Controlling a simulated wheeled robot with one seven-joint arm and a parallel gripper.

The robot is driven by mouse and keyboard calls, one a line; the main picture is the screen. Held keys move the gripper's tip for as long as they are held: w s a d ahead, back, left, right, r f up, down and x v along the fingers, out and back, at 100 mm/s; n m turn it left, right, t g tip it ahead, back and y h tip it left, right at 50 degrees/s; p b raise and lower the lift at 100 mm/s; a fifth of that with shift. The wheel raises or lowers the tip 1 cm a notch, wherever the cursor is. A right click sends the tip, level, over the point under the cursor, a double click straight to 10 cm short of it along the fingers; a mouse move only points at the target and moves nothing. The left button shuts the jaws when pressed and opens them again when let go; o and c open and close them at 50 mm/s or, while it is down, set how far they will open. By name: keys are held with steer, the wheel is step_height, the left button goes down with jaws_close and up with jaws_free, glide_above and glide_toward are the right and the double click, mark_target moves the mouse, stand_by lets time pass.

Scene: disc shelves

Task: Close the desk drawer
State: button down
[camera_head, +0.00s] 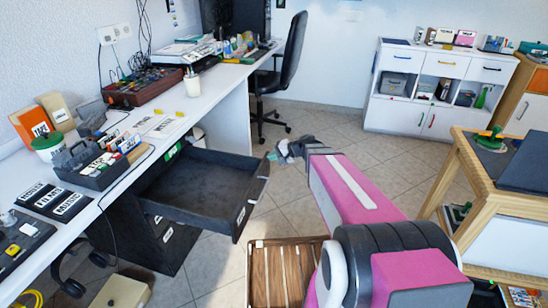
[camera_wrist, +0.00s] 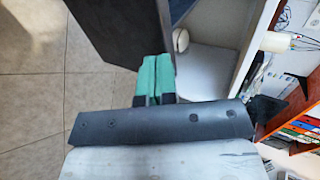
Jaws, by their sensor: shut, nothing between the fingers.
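The desk drawer (camera_head: 205,183) is dark grey and pulled well out from under the white desk (camera_head: 160,128). It looks empty, and small pale labels show on its front. My gripper (camera_head: 284,152) is beyond the drawer's far front corner, to the right of it in the head view. In the wrist view my gripper's green fingers (camera_wrist: 154,66) are together with nothing between them. A dark panel (camera_wrist: 120,35), seemingly part of the drawer, lies just ahead and left of the fingertips there. I cannot tell whether they touch it.
A dark cabinet (camera_head: 150,240) stands under the desk below the drawer. A black office chair (camera_head: 284,75) is at the back. A wooden slatted crate (camera_head: 283,270) lies in front, and a wooden table (camera_head: 470,165) stands right. Tiled floor is free in the middle.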

steer(key=w+a, duration=0.4)
steer(key=a, duration=0.6)
steer(key=w+a, duration=0.3)
steer(key=a, duration=0.8)
steer(key=w+a, duration=0.4)
steer(key=a, duration=0.7)
steer(key=shift+w+a, duration=0.15)
steer(key=shift+w, duration=0.2)
steer(key=d+f+v, duration=0.1)
steer(key=f+v, duration=0.1)
steer(key=v, duration=1.1)
steer(key=s+a, duration=0.2)
steer(key=s, duration=0.4)
steer(key=w+a+r+x, duration=0.1)
steer(key=r+x, duration=0.1)
steer(key=x, duration=1)
steer(key=shift+a+f, duration=0.15)
steer(key=shift+a, duration=0.1)
